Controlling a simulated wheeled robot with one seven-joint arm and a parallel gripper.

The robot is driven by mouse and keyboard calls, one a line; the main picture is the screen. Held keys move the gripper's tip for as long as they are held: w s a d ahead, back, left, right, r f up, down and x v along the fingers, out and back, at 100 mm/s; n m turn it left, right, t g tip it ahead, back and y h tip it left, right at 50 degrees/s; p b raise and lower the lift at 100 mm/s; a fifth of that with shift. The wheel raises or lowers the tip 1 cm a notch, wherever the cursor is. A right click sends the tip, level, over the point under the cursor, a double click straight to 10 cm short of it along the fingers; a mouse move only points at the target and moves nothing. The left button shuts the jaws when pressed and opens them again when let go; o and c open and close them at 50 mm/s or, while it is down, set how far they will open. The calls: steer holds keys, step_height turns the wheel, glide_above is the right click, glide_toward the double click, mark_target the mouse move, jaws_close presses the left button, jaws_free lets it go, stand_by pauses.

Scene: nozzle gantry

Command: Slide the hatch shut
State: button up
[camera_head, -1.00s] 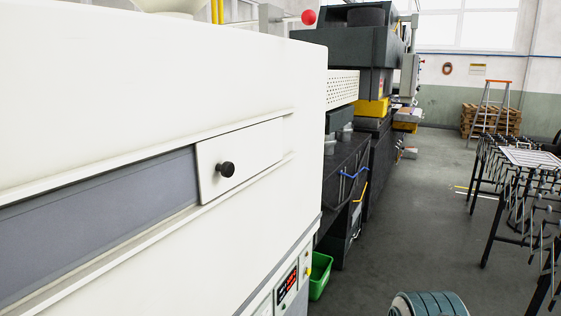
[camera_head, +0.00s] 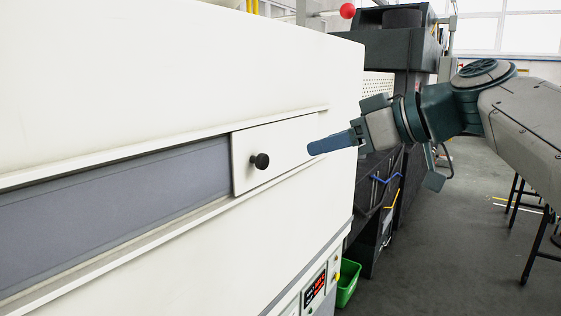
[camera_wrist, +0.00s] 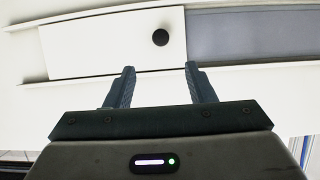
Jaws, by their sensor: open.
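The hatch is a white sliding panel (camera_head: 282,152) with a round black knob (camera_head: 260,161), set in a long rail track on the white machine. It sits at the right end of the track in the head view, and the grey opening (camera_head: 110,205) left of it is uncovered. My gripper (camera_head: 312,148) is just right of the knob, in front of the panel, apart from the knob. In the wrist view my gripper (camera_wrist: 160,78) is open and empty. There the knob (camera_wrist: 160,37) lies ahead of and between the two fingers, with the panel (camera_wrist: 100,45) behind.
The white machine body (camera_head: 180,70) fills the left. A control panel with red digits (camera_head: 315,287) is low on it. A green bin (camera_head: 347,283) stands on the floor beside it. Dark machinery (camera_head: 395,50) is behind.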

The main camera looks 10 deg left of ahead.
mark_target(265, 160)
steer(key=p+x, duration=0.3)
steer(key=x, duration=1)
steer(key=shift+w+a, duration=0.1)
steer(key=shift+a, duration=0.3)
jaws_close()
